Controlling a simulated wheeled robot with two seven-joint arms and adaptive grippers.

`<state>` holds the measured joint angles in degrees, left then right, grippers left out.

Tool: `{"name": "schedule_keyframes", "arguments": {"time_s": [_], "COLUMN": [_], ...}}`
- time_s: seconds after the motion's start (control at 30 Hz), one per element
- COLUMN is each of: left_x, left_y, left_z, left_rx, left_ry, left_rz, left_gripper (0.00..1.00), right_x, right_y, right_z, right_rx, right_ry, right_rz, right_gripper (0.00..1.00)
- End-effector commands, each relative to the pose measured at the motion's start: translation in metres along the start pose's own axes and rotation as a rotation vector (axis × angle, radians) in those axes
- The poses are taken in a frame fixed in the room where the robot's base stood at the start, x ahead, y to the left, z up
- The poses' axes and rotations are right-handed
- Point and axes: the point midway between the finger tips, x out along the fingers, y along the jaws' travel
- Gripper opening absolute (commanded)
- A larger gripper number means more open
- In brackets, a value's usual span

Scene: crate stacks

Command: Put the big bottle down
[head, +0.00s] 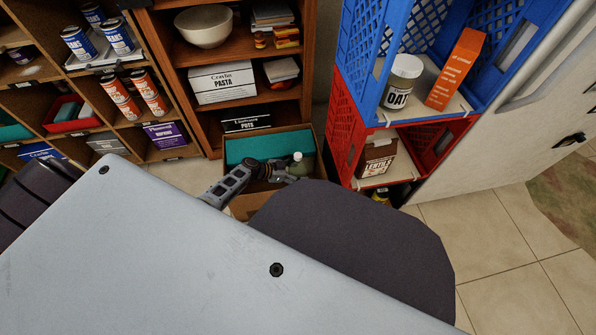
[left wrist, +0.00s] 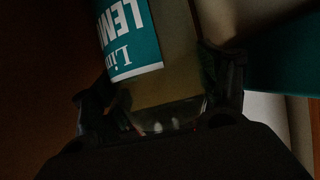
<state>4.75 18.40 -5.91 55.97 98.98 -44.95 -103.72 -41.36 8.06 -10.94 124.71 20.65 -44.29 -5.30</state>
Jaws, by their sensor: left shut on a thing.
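My left gripper (head: 284,172) reaches down into a brown open box (head: 243,207) beside the shelf in the head view. In the left wrist view the fingers (left wrist: 160,95) stand on either side of the bottle (left wrist: 185,60), which is clear and pale yellow with a teal label reading "LEM". The bottle's lower part is hidden in the head view, and I cannot tell whether it touches the box floor. My right gripper is out of view.
Wooden shelves (head: 190,135) with goods stand behind and left. Stacked blue (head: 362,60) and red (head: 345,130) crates stand close to the right. Tiled floor (head: 490,240) is open at the lower right.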

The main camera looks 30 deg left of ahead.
Motion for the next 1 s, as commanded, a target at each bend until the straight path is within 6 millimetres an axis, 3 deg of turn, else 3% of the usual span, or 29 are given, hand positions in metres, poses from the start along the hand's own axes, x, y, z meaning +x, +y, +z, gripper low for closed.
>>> {"name": "schedule_keyframes", "arguments": {"time_s": [0.37,0.4,0.57,1.0], "left_x": [0.0009,0.0007,0.0006,0.0003], "left_y": [-0.0022,-0.0005,-0.0004,-0.0003], "left_z": [-0.0038,0.0002,0.0003,0.0001], "left_rx": [0.002,0.0,0.001,0.001], "left_ry": [0.007,0.001,0.001,0.001], "left_rz": [-0.002,-0.001,-0.001,0.0], "left_gripper": [0.03,0.76,0.96,0.96], "right_x": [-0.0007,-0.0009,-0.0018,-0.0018], "right_y": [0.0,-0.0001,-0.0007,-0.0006], "right_z": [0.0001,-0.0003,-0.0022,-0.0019], "right_rx": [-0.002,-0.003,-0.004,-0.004], "right_ry": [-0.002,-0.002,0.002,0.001], "right_rz": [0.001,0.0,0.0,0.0], "right_gripper": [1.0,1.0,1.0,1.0]}}
